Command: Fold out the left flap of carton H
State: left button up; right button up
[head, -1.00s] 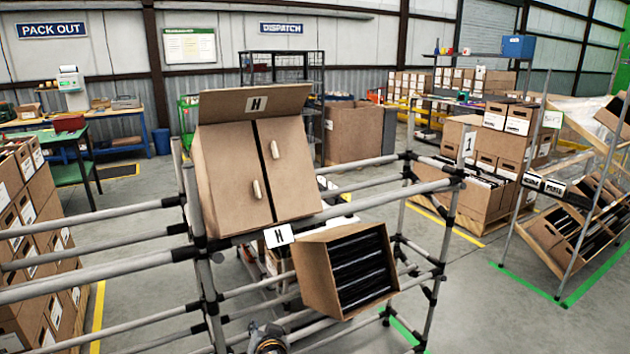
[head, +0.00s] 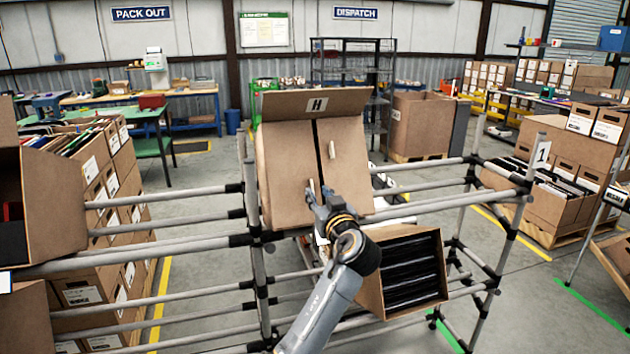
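Carton H (head: 283,195) is a tilted brown carton on the pipe rack in the head view. Its top flap (head: 345,99), marked H, stands folded up. The left flap (head: 290,160) and right flap (head: 345,170) lie closed, with a dark gap between them. Each has a pale tab: the left tab (head: 310,183) is lower, the right tab (head: 332,149) higher. My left gripper (head: 318,191) is in front of the lower part of the flaps, close to the left tab. Its fingers look apart; contact with the tab cannot be told. My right gripper is out of view.
An open carton with black contents (head: 412,270) sits tilted below and right of carton H, close to my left arm. Grey rack pipes (head: 190,218) run on both sides. Another open carton (head: 55,205) stands at the left edge.

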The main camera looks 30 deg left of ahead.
aim_at(313, 185)
pick_arm(q)
jog(key=p+x, duration=0.1)
jog(key=x, duration=0.4)
grip_shut()
